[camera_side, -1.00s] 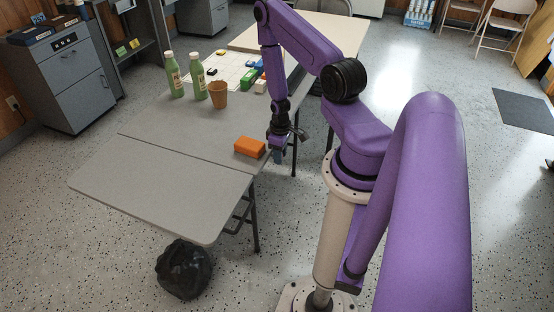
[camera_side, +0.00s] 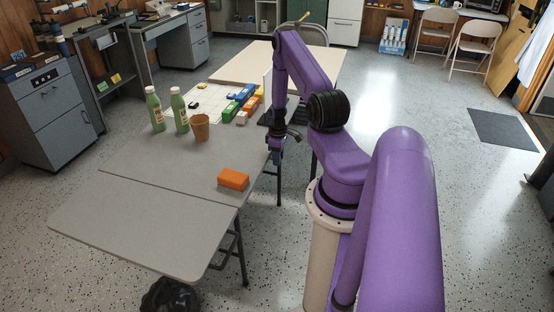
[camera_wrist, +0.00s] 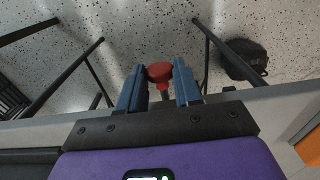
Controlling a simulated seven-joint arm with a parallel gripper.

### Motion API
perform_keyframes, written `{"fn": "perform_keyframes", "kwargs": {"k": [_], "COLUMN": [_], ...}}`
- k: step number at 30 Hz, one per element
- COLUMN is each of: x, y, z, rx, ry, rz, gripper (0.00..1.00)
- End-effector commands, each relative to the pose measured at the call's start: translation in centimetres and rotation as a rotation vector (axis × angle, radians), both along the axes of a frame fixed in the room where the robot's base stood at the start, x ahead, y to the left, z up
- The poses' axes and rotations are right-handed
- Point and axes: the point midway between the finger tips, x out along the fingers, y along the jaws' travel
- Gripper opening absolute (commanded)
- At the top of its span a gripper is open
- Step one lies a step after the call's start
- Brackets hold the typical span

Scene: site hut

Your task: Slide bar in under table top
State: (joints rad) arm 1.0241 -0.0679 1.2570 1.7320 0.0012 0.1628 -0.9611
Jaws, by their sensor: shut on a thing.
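The grey table (camera_side: 140,225) has its near right edge beside my arm. My gripper (camera_side: 275,152) is low at this edge, beyond the orange block. In the wrist view, the blue fingers of my gripper (camera_wrist: 160,82) reach out past the table edge (camera_wrist: 270,98) over the floor. A red knob (camera_wrist: 160,71) sits between the fingers, which are shut on it. What the knob is fixed to is mostly hidden by the gripper, and I cannot make out the bar as a whole. In the side view the knob is hidden.
An orange block (camera_side: 233,179) lies near the table edge. A brown cup (camera_side: 200,128), two green bottles (camera_side: 154,110) and several coloured blocks stand further back. Dark table legs (camera_wrist: 68,75) show below the edge. A black bag (camera_side: 168,297) lies on the floor, also in the wrist view (camera_wrist: 245,60).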

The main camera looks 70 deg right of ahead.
Motion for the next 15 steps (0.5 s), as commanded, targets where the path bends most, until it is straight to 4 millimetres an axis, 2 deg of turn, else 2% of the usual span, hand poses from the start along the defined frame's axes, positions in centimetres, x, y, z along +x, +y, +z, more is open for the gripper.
{"fn": "perform_keyframes", "kwargs": {"k": [1,7,8,9,10,15], "x": [-0.07,-0.07,-0.07,-0.07,-0.08,-0.02], "y": [-0.58,-0.77,-0.8,-0.8,-0.77,-0.56], "z": [0.05,0.06,0.06,0.06,0.06,0.04], "rx": [-0.011,-0.016,-0.017,-0.017,-0.016,-0.013], "ry": [-0.007,-0.011,-0.011,-0.011,-0.011,-0.009], "rz": [-0.006,-0.008,-0.009,-0.009,-0.009,-0.006], "gripper": [0.0,0.0,0.43,0.56,0.59,0.59]}}
